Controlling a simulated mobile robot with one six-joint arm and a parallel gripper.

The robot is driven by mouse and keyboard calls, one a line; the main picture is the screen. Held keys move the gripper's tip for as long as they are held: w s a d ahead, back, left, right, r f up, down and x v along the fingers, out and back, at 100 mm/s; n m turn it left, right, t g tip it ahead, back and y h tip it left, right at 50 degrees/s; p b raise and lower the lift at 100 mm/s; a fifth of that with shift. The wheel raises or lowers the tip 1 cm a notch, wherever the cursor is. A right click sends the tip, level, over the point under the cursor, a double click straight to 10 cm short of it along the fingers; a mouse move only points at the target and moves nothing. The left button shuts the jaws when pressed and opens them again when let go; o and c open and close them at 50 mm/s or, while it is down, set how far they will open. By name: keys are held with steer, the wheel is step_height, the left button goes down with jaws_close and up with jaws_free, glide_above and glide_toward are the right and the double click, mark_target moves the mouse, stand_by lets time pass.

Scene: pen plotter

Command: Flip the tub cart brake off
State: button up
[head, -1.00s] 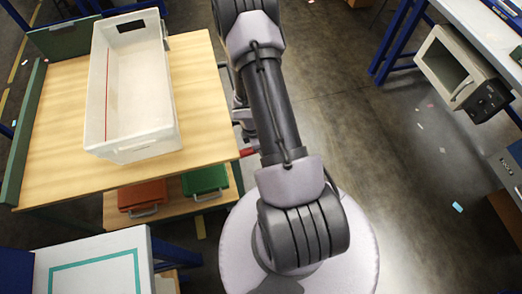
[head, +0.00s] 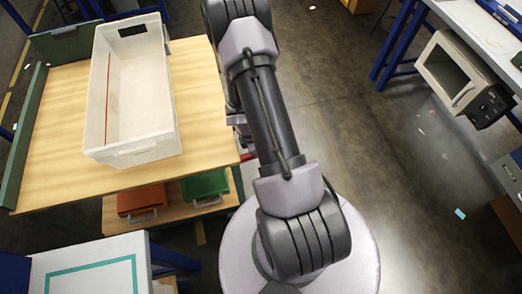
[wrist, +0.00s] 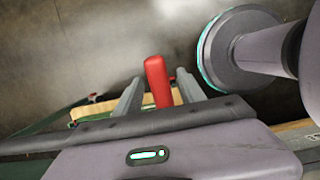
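The cart (head: 60,150) has a wooden top with a white tub (head: 150,152) on it, at the left of the head view. A red lever (wrist: 157,82), which looks like the brake, stands up between my gripper's fingers (wrist: 158,92) in the wrist view. The fingers are apart, one on each side of the lever, with narrow gaps showing. I cannot tell whether either finger touches it. In the head view my arm hides most of the gripper; a small bit of red shows at the cart's right edge.
Orange (head: 141,199) and green (head: 205,186) boxes sit on the cart's lower shelf. A white table (head: 90,262) stands in front at the left. A bench with a microwave-like box (head: 464,80) is at the right. The floor (head: 400,150) between is mostly clear.

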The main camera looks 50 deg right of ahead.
steer(key=p+v, duration=1)
steer(key=v, duration=0.7)
steer(key=shift+r+p, duration=0.25)
steer(key=shift+p, duration=0.1)
